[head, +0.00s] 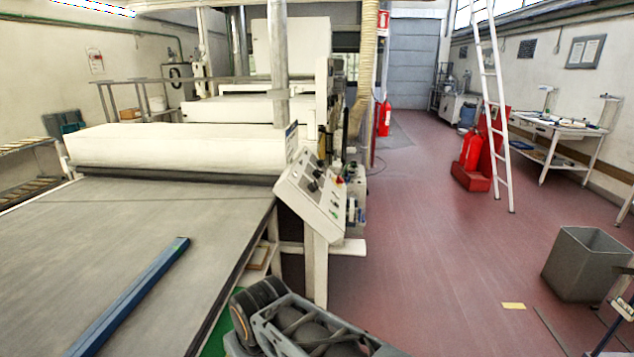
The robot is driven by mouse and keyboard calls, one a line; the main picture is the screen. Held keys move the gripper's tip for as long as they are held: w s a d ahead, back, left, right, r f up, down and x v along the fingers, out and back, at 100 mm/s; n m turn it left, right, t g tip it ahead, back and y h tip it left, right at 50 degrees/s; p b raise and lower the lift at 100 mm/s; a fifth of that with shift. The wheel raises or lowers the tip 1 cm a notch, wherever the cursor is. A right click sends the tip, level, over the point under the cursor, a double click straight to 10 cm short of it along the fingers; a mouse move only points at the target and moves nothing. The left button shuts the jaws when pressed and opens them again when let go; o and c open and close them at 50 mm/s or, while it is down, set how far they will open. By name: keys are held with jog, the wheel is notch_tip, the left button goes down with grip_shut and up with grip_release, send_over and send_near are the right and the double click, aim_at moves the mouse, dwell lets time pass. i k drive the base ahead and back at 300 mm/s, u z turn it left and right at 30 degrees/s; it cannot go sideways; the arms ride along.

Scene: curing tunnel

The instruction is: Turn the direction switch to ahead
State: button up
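A white control panel (311,196) with a sloping face stands on a post at the right front corner of the tunnel machine, in the middle of the head view. Several small dark knobs or switches and a red button (339,181) show on it. Its labels are too small to read. I cannot tell which knob is the direction switch or which way it points.
A grey conveyor belt (150,225) with a blue bar (128,298) fills the left. A dark, grey-framed object (300,325) is at the bottom, below the panel post. Red floor (430,260) is clear right of the panel, up to a grey bin (582,265) and a white ladder (497,110).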

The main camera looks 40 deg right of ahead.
aim_at(317, 173)
jog(key=z, duration=0.05)
jog(key=k, duration=0.5)
jog(key=z, duration=2.1)
jog(key=i, duration=1.8)
jog(key=u, duration=2.25)
